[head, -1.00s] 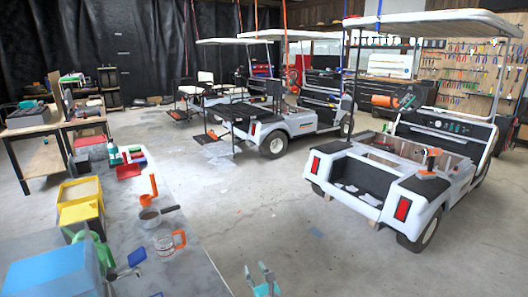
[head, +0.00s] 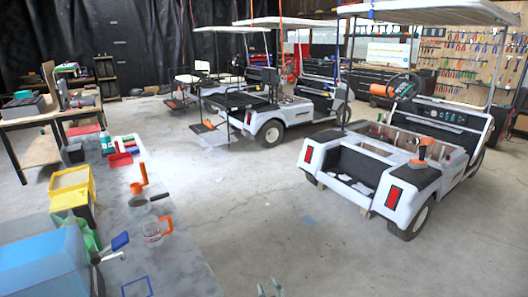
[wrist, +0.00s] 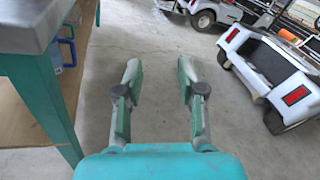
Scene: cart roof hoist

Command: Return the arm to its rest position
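My gripper (wrist: 158,85) is open and empty in the wrist view, its two fingers apart with bare concrete floor between and beyond them. In the head view only the fingertips of my gripper (head: 270,288) show at the bottom edge, right of the workbench. The rest of my arm is out of the head view.
A grey workbench (head: 185,262) with bins, cups and tools fills the lower left; its teal leg (wrist: 45,105) stands close left of my gripper. A white golf cart (head: 360,160) stands at right. The concrete floor (head: 250,200) between is clear.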

